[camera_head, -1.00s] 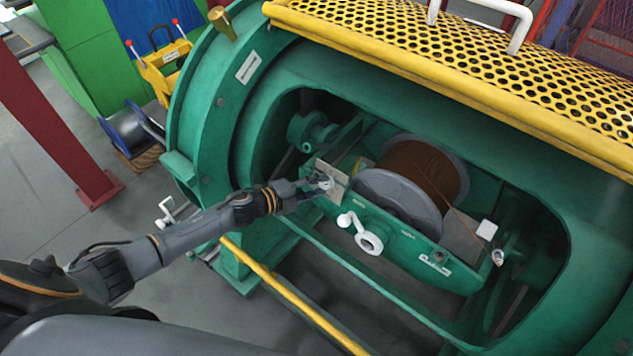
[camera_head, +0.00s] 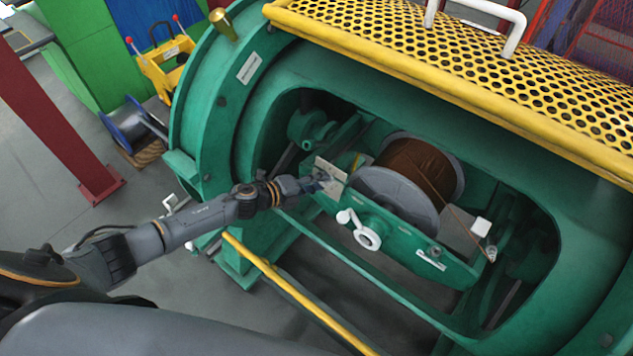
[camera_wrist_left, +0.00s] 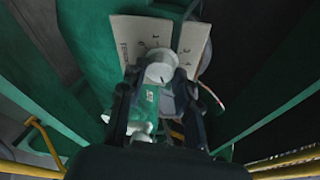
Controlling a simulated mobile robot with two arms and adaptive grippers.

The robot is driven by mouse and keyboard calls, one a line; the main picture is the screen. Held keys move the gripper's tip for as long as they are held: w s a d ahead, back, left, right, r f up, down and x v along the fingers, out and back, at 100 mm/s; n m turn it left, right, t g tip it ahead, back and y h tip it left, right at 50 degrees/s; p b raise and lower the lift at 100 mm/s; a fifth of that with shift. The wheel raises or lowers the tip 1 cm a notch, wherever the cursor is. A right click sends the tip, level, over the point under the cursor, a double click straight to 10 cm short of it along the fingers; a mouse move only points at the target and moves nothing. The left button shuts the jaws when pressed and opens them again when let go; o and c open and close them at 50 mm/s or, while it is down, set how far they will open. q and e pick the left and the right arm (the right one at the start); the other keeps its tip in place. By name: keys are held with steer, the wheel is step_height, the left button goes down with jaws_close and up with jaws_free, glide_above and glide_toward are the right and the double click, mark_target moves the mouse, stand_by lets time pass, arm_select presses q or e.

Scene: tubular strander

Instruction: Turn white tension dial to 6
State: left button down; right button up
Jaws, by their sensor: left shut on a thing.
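The white tension dial (camera_wrist_left: 161,68) sits in front of a pale scale plate (camera_wrist_left: 140,40) with small dark marks in the left wrist view. A short dark line shows on the dial's face. My left gripper (camera_wrist_left: 157,82) has its two fingers on either side of the dial, shut on it. In the head view my left gripper (camera_head: 318,181) reaches the pale plate (camera_head: 331,173) on the green cradle and mostly hides the dial. My right gripper is not in view.
A white crank handle (camera_head: 362,232) sticks out right of the plate. A large wire spool (camera_head: 408,195) lies behind it. The green housing (camera_head: 262,130) surrounds the opening, with a yellow perforated guard (camera_head: 470,70) above. A yellow rail (camera_head: 290,290) runs below.

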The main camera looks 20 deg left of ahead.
arm_select(q)
steer(key=c, duration=1)
jaws_free()
steer(key=shift+o, duration=0.2)
steer(key=v, duration=1.2)
steer(key=shift+f, duration=0.1)
